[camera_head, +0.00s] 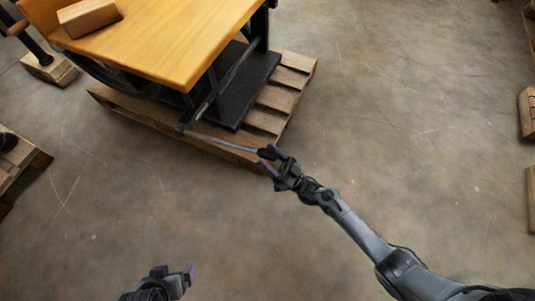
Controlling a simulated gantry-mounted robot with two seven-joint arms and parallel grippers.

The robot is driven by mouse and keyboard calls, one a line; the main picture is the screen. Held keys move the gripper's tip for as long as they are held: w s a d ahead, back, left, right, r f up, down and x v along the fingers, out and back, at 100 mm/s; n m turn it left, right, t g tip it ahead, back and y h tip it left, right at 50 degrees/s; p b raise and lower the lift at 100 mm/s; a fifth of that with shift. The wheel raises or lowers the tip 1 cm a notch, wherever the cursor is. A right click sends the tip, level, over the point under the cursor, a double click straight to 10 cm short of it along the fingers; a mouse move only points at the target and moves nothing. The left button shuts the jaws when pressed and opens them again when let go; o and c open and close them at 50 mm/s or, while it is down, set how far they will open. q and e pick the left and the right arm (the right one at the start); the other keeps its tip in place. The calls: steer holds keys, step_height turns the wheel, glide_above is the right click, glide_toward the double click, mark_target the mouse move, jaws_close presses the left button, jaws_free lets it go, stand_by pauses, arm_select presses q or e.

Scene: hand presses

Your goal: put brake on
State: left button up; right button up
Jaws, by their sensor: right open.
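A long thin grey metal lever (222,143) sticks out low from the press, just above the pallet edge, and runs right toward my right gripper. It looks like the brake lever, though nothing marks it. My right gripper (268,160) is open, its purple-tipped fingers at the lever's free end. I cannot tell whether the lever lies between the fingers or touches them. The press (165,35) has a wooden top and a dark frame; its top hides much of the mechanism. My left gripper (188,276) is low at the bottom of the view, away from the press; its opening is unclear.
The press stands on a wooden pallet (292,78). A wooden block (88,17) lies on its top. Another pallet (20,165) is at the left edge and wooden pieces (527,112) are at the right edge. The concrete floor (400,110) between is clear.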

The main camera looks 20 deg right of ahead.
steer(key=p+v, duration=0.1)
steer(key=v, duration=0.9)
steer(key=shift+r, duration=0.15)
